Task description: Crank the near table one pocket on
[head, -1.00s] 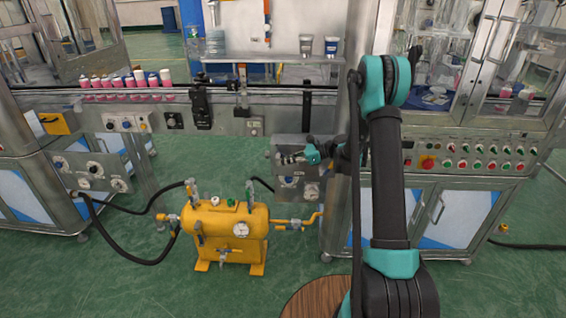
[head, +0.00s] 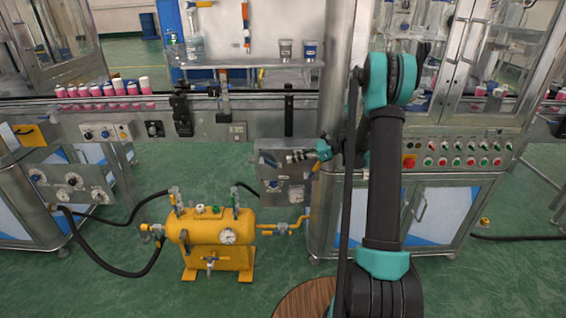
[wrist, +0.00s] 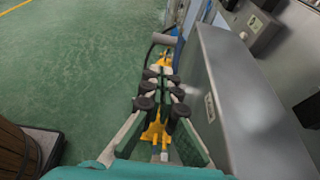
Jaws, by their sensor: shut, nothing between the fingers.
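My gripper (head: 296,156) is at the end of my arm, left of the steel column, and points left. It overlaps a small grey control box (head: 272,192) in the head view; I cannot tell whether they touch. In the wrist view my gripper (wrist: 161,85) has its fingers together with nothing between them. A grey cylinder (wrist: 165,39) shows beyond the fingertips; I cannot tell what it belongs to. I cannot make out the near table, its pockets or its crank in either view. My arm hides part of the glazed cabinet (head: 454,25).
A yellow tank (head: 208,257) with black hoses stands on the green floor. A conveyor carries several pink cans (head: 118,88) at left. A row of buttons (head: 456,161) is on the right cabinet.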

